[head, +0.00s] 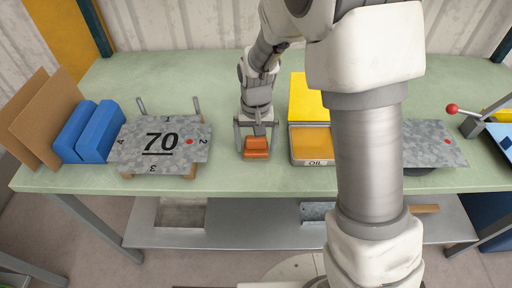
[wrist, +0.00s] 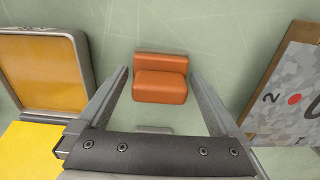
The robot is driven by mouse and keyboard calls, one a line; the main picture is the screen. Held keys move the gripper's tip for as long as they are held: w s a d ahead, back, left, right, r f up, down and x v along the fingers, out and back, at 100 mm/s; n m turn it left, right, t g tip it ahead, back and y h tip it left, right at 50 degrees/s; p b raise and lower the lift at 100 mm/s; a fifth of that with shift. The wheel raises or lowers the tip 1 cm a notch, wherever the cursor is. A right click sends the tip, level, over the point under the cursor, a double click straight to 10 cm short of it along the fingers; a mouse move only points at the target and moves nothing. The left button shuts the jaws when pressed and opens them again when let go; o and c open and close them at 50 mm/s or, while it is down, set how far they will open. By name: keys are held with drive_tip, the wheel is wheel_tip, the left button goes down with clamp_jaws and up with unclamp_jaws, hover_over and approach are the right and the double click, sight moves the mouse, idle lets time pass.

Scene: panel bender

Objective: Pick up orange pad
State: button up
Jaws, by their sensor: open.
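The orange pad (head: 256,147) lies on the green bench near its front edge, between the panel marked 70 and the oil tray. In the wrist view the pad (wrist: 160,79) looks like a two-part block, one part narrower than the other. My gripper (head: 256,141) points down over the pad, with its fingers apart. In the wrist view my gripper (wrist: 158,78) shows one finger on each side of the pad, with a gap on both sides. Nothing is held. I cannot tell how far the fingertips are above the bench.
To the right stands the oil tray (head: 311,161) with a yellow block (head: 298,98) behind it. To the left, the panel marked 70 (head: 135,155) rests on supports near blue blocks (head: 97,131). The bench (head: 225,175) around the pad is clear.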

drive_tip(key=c, duration=1.2)
drive_tip(key=shift+c, duration=0.2)
drive_tip(key=shift+r, duration=0.1)
wheel_tip(320, 180, up, 4)
drive_tip(key=shift+w+d+r, duration=0.1)
drive_tip(key=shift+r, duration=0.1)
drive_tip(key=w+d+r, duration=0.3)
drive_tip(key=d+r, duration=0.3)
drive_tip(key=d, duration=0.4)
drive_tip(key=shift+w+d+r+p, duration=0.25)
drive_tip(key=shift+w+d+p, duration=0.05)
drive_tip(key=shift+w+d, duration=0.1)
drive_tip(key=o, duration=0.9)
drive_tip(key=c, duration=0.7)
